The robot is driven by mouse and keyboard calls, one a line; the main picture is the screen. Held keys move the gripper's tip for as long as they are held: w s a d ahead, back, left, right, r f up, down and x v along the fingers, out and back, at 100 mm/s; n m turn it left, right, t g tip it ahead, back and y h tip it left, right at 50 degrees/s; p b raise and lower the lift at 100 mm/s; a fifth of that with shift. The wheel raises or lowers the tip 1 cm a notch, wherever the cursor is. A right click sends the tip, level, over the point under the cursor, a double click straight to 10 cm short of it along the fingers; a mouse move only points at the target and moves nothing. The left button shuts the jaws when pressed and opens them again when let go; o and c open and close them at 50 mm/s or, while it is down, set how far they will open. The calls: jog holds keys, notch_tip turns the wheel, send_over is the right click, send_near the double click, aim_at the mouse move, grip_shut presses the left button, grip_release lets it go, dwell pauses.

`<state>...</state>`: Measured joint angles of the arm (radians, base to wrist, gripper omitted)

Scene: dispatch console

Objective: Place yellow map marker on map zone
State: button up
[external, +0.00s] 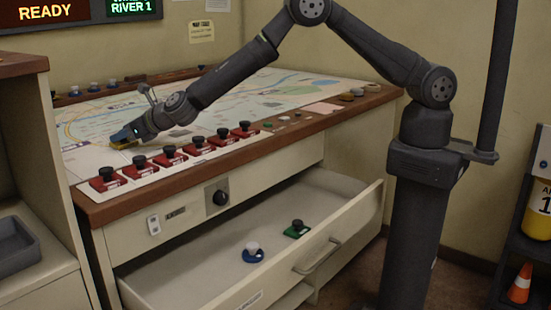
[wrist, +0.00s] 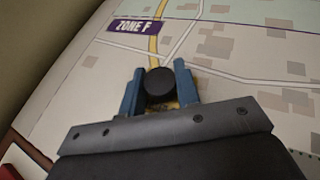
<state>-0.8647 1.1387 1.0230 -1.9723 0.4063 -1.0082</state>
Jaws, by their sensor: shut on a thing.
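My gripper (wrist: 160,88) is shut on the yellow map marker, whose round black knob (wrist: 160,84) sits between the blue fingers in the wrist view. Part of its yellow base shows around the knob. In the external view my gripper (external: 124,137) is low over the left part of the map (external: 290,93), with a bit of the yellow marker (external: 122,146) beneath it. I cannot tell whether the marker touches the map. A purple "ZONE F" label (wrist: 138,26) is printed on the map, ahead and left of my gripper in the wrist view.
A row of red markers with black knobs (external: 170,154) lines the console's front edge. Several blue markers (external: 93,87) stand at the back left. The open drawer (external: 190,276) below holds a blue marker (external: 252,252) and a green marker (external: 297,229). The map's middle is clear.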

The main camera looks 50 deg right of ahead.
jog(key=shift+f, duration=0.15)
jog(key=o, duration=1.1)
jog(key=shift+c, duration=0.2)
jog(key=shift+s+d+r, duration=0.2)
jog(key=shift+s+r, duration=0.2)
jog(key=v, duration=1.1)
jog(key=shift+d+f, duration=0.1)
jog(key=shift+f, duration=0.05)
